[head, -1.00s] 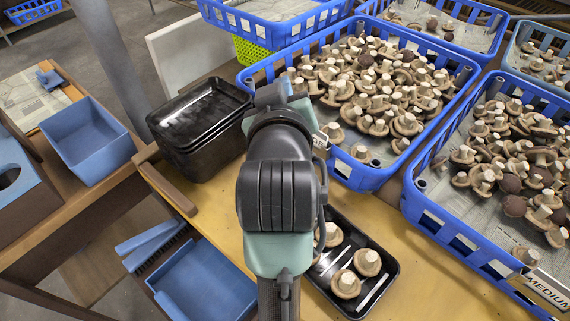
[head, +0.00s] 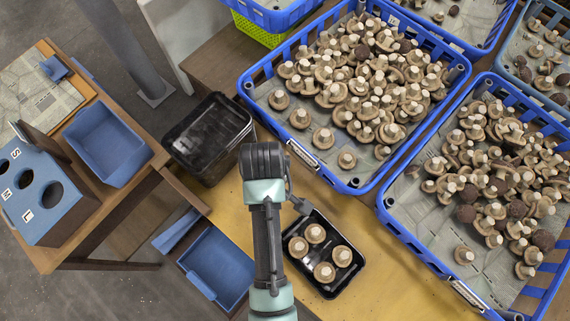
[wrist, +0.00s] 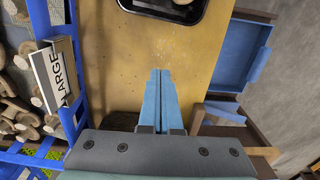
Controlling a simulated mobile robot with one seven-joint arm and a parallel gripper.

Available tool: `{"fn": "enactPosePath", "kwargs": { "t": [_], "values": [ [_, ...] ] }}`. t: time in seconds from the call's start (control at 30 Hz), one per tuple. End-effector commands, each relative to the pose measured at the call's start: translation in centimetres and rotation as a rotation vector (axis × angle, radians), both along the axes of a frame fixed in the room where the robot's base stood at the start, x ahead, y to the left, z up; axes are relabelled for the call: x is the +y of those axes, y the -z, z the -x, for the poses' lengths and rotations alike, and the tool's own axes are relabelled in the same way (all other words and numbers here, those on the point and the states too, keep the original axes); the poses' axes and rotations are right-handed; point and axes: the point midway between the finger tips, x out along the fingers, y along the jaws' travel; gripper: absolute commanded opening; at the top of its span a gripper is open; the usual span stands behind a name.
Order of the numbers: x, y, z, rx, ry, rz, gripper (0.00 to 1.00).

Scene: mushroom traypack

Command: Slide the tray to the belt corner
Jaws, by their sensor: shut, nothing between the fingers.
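The black tray (head: 321,251) holds several pale-stemmed mushrooms and sits on the yellow work surface (head: 375,290), right of my arm in the head view. In the head view my wrist largely hides the fingers. I cannot make out which part is the belt corner.
A stack of empty black trays (head: 210,135) stands left of my wrist. Blue crates of mushrooms (head: 350,188) line the back and right. A blue bin (head: 222,267) lies left of the yellow surface. Open yellow surface lies right of the tray.

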Motion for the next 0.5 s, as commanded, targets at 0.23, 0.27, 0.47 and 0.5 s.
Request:
{"fn": "enactPosePath", "kwargs": {
  "t": [0.23, 0.27, 0.47, 0.5],
  "values": [
    [0.0, 3.8, 0.2, 0.004, 0.000, 0.001, 0.00],
    [0.0, 4.4, 0.2, 0.004, 0.001, 0.001, 0.00],
    [0.0, 8.8, 0.1, 0.001, 0.001, 0.000, 0.00],
    [0.0, 9.5, 0.1, 0.001, 0.001, 0.000, 0.00]
  ]
}}
